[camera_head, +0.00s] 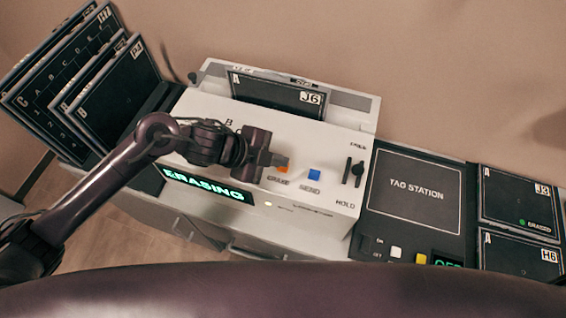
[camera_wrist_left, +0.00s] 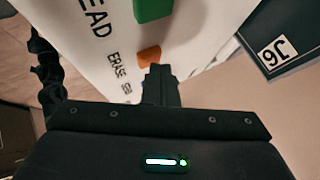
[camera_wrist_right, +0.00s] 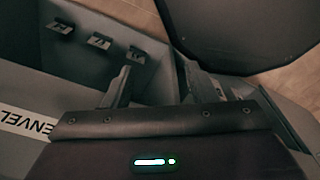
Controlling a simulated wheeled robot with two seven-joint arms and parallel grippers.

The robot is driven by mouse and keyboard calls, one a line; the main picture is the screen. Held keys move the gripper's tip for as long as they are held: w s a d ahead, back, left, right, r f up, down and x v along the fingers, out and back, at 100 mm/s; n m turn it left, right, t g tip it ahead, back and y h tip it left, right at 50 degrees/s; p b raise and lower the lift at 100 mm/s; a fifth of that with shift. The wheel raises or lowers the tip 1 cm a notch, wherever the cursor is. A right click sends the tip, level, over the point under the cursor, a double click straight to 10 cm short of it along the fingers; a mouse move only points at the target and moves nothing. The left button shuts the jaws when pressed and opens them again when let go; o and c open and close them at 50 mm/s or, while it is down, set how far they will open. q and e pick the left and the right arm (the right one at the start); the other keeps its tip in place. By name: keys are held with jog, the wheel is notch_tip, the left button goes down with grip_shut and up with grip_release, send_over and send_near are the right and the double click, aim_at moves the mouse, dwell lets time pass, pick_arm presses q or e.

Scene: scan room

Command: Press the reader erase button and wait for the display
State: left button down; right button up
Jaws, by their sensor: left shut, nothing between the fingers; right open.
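The white reader (camera_head: 325,170) stands on the counter with its green-lit display (camera_head: 208,187) showing ERASING. The orange erase button (camera_head: 282,170) is partly covered by my left gripper (camera_head: 284,160); the button also shows in the left wrist view (camera_wrist_left: 149,54). My left gripper is shut and empty, with its fingertips (camera_wrist_left: 158,70) at the button's edge; I cannot tell whether they touch it. A dark plate marked J6 (camera_head: 278,95) stands in the reader's top slot. My right gripper (camera_wrist_right: 152,72) is open and empty, seen only in the right wrist view.
A blue SEND button (camera_head: 314,175) and a black HOLD lever (camera_head: 353,172) sit right of the erase button. The tag station (camera_head: 415,190) and plates J3 (camera_head: 518,203) and H6 (camera_head: 520,256) lie farther right. Several plates stand in a rack (camera_head: 155,120) at left.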

pick_arm(q)
jog(key=shift+f, duration=0.15)
dwell(0.3)
jog(key=shift+r+p, duration=0.85)
jog(key=shift+r, duration=0.1)
notch_tip(320, 180, up, 5)
jog(key=p, duration=0.5)
jog(key=shift+r, duration=0.1)
dwell(0.3)
